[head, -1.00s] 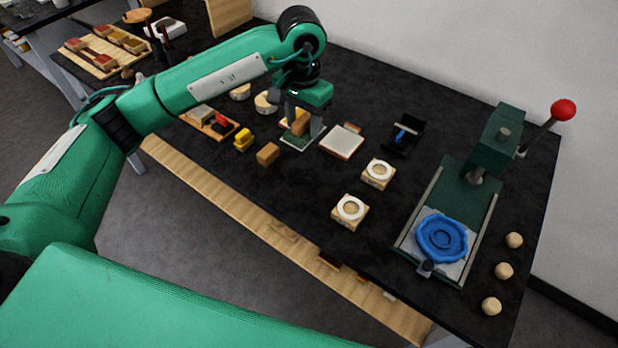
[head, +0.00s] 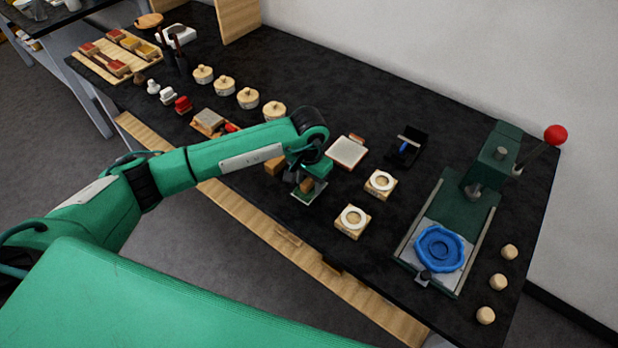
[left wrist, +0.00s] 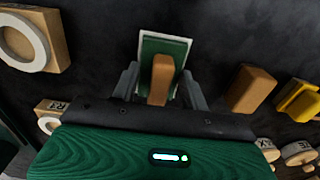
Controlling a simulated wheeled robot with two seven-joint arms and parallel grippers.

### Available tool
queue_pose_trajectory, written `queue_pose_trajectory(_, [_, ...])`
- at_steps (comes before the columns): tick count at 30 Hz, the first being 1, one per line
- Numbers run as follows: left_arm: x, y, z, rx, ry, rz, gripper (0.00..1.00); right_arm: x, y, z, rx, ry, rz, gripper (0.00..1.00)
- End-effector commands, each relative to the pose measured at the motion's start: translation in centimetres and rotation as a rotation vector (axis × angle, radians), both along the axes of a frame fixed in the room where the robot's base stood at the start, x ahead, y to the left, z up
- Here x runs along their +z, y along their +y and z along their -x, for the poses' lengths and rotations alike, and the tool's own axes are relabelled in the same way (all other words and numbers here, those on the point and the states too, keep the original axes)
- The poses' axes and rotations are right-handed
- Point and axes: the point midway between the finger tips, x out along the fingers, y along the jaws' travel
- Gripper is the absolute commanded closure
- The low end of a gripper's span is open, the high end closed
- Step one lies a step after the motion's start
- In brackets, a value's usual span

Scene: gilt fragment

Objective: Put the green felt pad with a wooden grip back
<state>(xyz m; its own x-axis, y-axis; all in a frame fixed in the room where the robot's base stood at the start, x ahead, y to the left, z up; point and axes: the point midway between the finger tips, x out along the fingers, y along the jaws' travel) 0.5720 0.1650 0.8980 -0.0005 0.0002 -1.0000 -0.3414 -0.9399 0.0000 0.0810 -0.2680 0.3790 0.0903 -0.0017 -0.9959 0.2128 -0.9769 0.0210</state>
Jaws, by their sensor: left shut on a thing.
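The green felt pad with a wooden grip (left wrist: 177,47) shows in the left wrist view, its tan wooden grip (left wrist: 161,80) between the fingers. My left gripper (head: 308,188) is shut on that grip. In the head view the pad (head: 306,197) is under the gripper, close to the table's front edge; I cannot tell whether it touches the table. My right gripper is not in view.
A wooden block (left wrist: 250,89) and a yellow block (left wrist: 298,98) lie beside the pad. Wooden blocks with white rings (head: 352,219) stand to the right. A press with a blue piece (head: 438,249) stands farther right. A white-topped tile (head: 347,151) lies behind the gripper.

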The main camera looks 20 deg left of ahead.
Motion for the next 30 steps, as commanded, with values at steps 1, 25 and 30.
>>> queue_pose_trajectory(1, [0.1,0.0,-0.1,0.0,-0.002,0.001,0.73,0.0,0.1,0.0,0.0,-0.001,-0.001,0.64])
queue_pose_trajectory(25, [0.2,0.0,0.0,0.0,-0.001,0.0,0.33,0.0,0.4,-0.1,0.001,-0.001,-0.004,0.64])
queue_pose_trajectory(30, [2.0,0.1,-0.2,0.0,-0.006,0.0,0.33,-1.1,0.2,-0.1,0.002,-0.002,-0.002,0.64])
